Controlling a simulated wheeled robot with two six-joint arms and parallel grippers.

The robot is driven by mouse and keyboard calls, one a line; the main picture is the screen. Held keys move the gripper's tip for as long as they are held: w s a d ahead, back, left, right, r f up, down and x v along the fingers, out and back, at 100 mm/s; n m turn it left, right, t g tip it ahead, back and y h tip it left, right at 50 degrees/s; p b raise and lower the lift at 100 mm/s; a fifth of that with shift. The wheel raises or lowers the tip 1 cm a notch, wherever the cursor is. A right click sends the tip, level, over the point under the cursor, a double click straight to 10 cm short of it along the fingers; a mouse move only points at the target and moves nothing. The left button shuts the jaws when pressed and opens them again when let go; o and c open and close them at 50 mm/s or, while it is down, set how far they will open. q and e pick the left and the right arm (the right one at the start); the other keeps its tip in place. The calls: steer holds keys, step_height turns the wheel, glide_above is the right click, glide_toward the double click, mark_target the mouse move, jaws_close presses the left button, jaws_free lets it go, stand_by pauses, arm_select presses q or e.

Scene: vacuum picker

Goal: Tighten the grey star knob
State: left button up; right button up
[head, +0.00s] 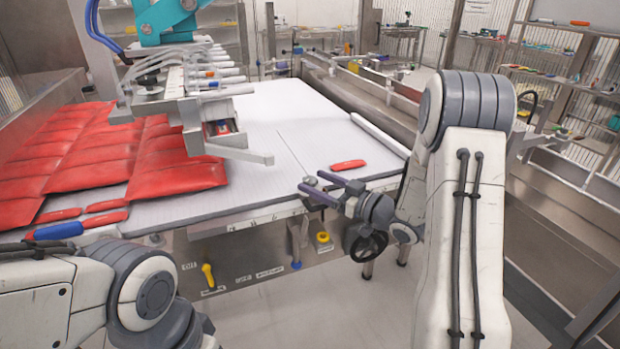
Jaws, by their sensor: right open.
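A small grey knob (311,181) shows at the front edge of the white conveyor bed, right at the tips of my right gripper. It is too small to make out its star shape. My right gripper (312,180) has two purple fingers spread apart, pointing left, with the knob showing between or just beyond their tips. I cannot tell whether a finger touches it. My left arm comes in at the lower left; its gripper is not in view.
Red pouches (110,155) cover the bed's left side under the picker head (215,125). A loose red packet (348,165) lies near the knob. The front panel carries a yellow lever (208,275), a yellow knob (322,238) and a black handwheel (369,247).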

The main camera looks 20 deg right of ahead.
steer(key=shift+x, duration=1.3)
jaws_close()
